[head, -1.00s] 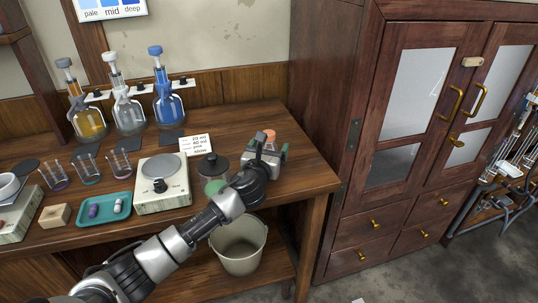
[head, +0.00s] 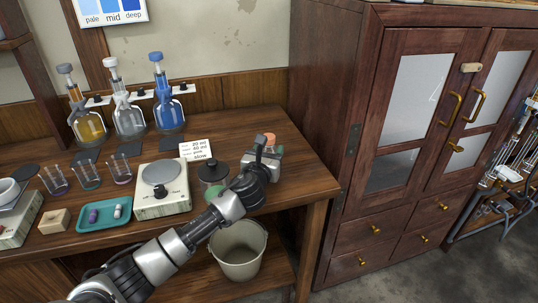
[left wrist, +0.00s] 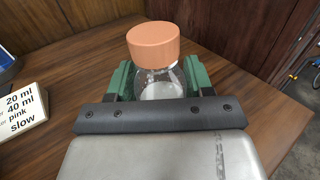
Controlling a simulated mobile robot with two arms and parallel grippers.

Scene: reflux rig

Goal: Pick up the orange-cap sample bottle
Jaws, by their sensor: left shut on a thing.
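The orange-cap sample bottle (left wrist: 155,50) stands upright in the left wrist view, a clear bottle with a wide orange cap. In the head view its orange cap (head: 270,138) shows just behind my left gripper (head: 266,156), near the right end of the wooden bench. My left gripper (left wrist: 158,85) is shut on the bottle, with its green fingers on both sides of the clear body below the cap. The lower part of the bottle is hidden behind the gripper, so I cannot tell if it touches the bench. My right gripper is in neither view.
A dark-lidded jar (head: 213,170) stands just left of my left gripper. A written card (head: 196,150), a balance (head: 162,190) and a teal tray (head: 103,216) are farther left. A bucket (head: 238,250) is below the bench edge. A wooden cabinet (head: 330,90) stands to the right.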

